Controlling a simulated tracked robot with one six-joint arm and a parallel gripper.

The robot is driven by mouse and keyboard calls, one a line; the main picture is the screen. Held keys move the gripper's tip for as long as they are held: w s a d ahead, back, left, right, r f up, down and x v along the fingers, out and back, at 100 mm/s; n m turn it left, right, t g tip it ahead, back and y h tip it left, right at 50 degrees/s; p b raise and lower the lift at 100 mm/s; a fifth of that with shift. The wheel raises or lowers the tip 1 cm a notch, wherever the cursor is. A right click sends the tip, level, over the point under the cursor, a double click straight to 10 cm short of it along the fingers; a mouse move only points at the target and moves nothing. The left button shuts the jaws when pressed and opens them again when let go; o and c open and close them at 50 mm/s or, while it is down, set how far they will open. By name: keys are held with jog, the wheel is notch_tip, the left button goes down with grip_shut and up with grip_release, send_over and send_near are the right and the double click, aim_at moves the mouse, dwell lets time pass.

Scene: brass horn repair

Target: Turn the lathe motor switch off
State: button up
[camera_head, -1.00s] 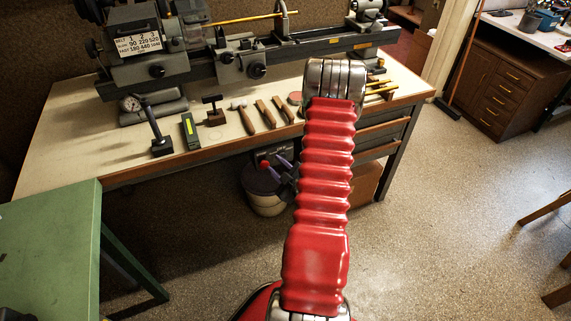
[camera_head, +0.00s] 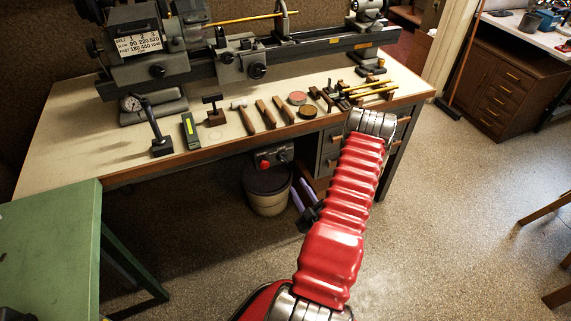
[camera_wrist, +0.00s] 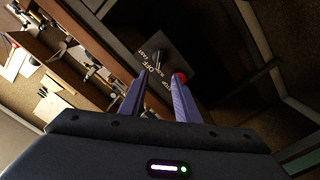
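The lathe motor switch is a dark box (camera_head: 273,157) with a red button, under the bench's front edge. In the wrist view its dark panel (camera_wrist: 178,50) carries white lettering, including OFF and FAST. A black switch knob (camera_wrist: 156,58) stands on the panel, and the red button (camera_wrist: 181,76) is partly behind the right fingertip. My gripper (camera_wrist: 160,78) is open, its two purple fingers apart and empty, with the tips just short of the knob in the picture. Contact and the knob's exact setting cannot be told. In the head view my gripper (camera_head: 300,188) is below and right of the box.
The workbench (camera_head: 80,150) holds the lathe (camera_head: 300,50) and several hand tools. A bucket (camera_head: 267,192) stands on the floor under the switch. Drawers (camera_head: 328,155) lie to the right of it. A green table (camera_head: 50,240) is at the left.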

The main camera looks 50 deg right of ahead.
aim_at(284, 162)
jog(key=shift+w+d, duration=0.1)
jog(key=x, duration=1.3)
jog(key=shift+w+d, duration=0.1)
jog(key=shift+w, duration=0.15)
jog(key=shift+c, duration=0.2)
grip_shut()
